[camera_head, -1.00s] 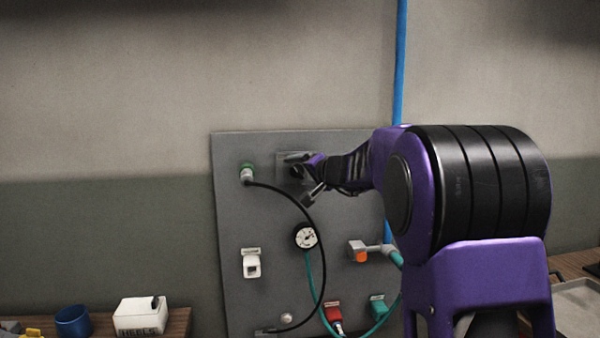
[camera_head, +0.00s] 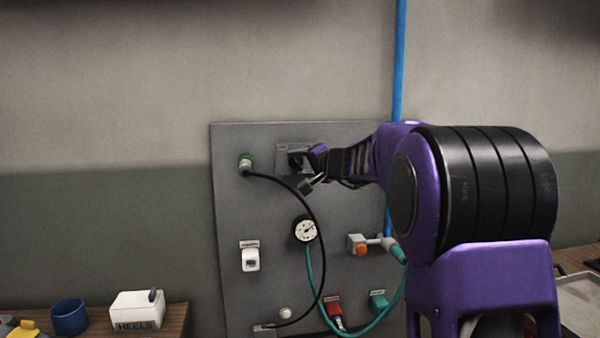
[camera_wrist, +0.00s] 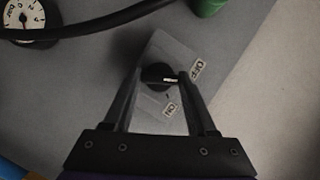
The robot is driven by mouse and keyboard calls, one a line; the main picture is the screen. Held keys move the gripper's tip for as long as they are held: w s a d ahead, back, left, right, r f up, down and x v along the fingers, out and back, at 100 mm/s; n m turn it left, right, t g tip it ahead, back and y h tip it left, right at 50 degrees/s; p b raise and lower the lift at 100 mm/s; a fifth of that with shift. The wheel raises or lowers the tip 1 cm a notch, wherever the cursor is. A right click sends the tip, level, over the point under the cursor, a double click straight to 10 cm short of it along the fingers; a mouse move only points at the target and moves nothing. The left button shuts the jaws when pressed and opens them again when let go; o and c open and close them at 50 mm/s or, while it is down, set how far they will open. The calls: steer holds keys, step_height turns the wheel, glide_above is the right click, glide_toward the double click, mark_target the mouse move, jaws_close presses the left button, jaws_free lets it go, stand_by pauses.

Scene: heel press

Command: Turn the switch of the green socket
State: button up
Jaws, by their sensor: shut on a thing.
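The switch is a black round knob (camera_wrist: 152,75) with a white pointer mark, on a light grey plate (camera_wrist: 160,48) labelled OFF and ON. In the wrist view the pointer faces right, between the two labels. My gripper (camera_wrist: 159,72) is shut on the knob, one finger on each side. In the head view the plate (camera_head: 283,148) is partly hidden by my gripper (camera_head: 301,161), at the top of the grey panel. The green socket (camera_head: 245,160) is just left of it, with a black cable's plug in it; its green part also shows at the wrist view's top edge (camera_wrist: 208,5).
The black cable (camera_head: 314,215) loops down past my gripper. A gauge (camera_head: 305,230), a white switch (camera_head: 250,259), an orange-button fitting (camera_head: 361,248), and red (camera_head: 333,309) and teal (camera_head: 378,301) sockets sit lower on the panel (camera_head: 232,215). A blue pipe (camera_head: 400,60) runs above.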

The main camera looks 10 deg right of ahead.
steer(key=f+m+y+b, duration=0.1)
steer(key=m+b, duration=0.1)
steer(key=b, duration=0.2)
steer(key=shift+d+t+b, duration=0.1)
steer(key=shift+t+b, duration=0.2)
steer(key=shift+t, duration=0.1)
steer(key=m+b, duration=0.2)
steer(key=shift+r+m+t+b, duration=0.15)
steer(key=shift+m+t+b, duration=0.15)
steer(key=shift+t, duration=0.1)
steer(key=m+t, duration=0.1)
steer(key=m, duration=0.1)
steer(key=shift+r+m+y, duration=0.1)
steer(key=shift+m+y, duration=0.2)
steer(key=shift+y, duration=0.1)
steer(key=shift+m+t, duration=0.9)
steer(key=shift+m, duration=1.5)
steer(key=shift+h, duration=0.4)
steer(key=o, duration=1.4)
steer(key=shift+c, duration=0.2)
